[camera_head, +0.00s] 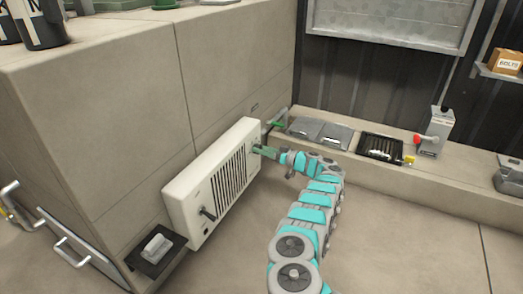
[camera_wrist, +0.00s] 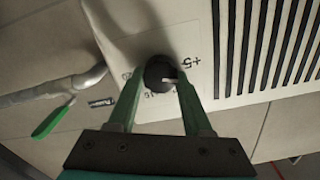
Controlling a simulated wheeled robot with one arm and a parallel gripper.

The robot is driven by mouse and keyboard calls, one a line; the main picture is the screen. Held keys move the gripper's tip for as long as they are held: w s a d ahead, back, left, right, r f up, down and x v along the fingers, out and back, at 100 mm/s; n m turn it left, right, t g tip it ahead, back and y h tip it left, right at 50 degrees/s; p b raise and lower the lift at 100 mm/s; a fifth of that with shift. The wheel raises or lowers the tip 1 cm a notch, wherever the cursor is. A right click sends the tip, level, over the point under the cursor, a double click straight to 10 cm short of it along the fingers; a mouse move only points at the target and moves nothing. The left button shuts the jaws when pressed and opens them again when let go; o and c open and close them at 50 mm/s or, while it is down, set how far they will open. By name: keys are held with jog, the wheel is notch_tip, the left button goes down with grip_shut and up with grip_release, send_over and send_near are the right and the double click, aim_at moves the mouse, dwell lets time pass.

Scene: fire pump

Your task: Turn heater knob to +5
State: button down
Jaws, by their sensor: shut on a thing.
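The heater (camera_head: 182,192) is a cream box with a dark slotted grille, fixed low on the concrete wall. Its black round knob (camera_wrist: 157,70) sits on a pale panel beside the grille in the wrist view. A "+5" mark (camera_wrist: 194,61) is printed to the right of the knob there; other small marks are hard to read. A light pointer on the knob faces right, roughly toward "+5", slightly below it. My gripper (camera_wrist: 158,78) is shut on the knob, a green finger on each side. In the head view my gripper (camera_head: 263,151) is at the heater's right end and hides the knob.
A pipe with a green lever (camera_head: 278,124) is just right of the heater and shows close by in the wrist view (camera_wrist: 52,120). A ledge (camera_head: 440,180) runs along the back wall. Floor at front right is clear.

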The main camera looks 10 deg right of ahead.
jog(key=shift+n, duration=1.8)
jog(key=shift+c, duration=1.6)
grip_release()
jog(key=v, duration=0.7)
jog(key=shift+s+d+p, duration=0.25)
jog(key=shift+s+p, duration=0.05)
